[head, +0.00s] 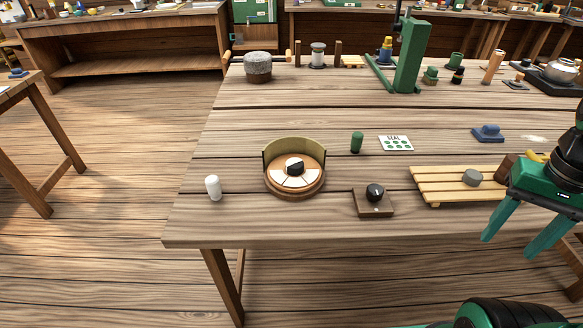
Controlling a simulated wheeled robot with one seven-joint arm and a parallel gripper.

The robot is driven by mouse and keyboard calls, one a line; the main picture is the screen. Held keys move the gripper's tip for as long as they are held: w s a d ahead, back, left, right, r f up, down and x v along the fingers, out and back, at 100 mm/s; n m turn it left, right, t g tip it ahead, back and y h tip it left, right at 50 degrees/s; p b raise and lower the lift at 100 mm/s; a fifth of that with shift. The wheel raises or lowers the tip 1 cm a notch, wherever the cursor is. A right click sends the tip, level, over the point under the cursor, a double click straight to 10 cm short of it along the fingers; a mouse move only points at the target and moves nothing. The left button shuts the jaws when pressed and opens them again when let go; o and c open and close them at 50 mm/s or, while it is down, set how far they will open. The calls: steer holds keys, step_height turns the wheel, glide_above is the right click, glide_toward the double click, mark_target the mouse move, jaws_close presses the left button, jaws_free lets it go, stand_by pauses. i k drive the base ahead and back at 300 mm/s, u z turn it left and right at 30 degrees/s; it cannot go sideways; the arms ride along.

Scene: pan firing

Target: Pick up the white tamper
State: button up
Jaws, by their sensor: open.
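The white tamper (213,188) stands upright on the wooden table near its left front edge. It is a small white cylinder with a rounded top, and nothing covers it. My gripper (517,238) is at the right edge of the head view, green, with its fingers spread apart and nothing between them. It is far to the right of the white tamper, by the slatted rack.
A round tray (294,192) with a curved back wall stands right of the tamper. A dark knob on a wooden base (374,202), a green cylinder (357,142) and a slatted rack (440,178) are farther right. The table left of the tamper is clear.

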mark_target(213, 182)
steer(key=z, duration=0.2)
steer(key=i, duration=0.3)
steer(key=u, duration=0.85)
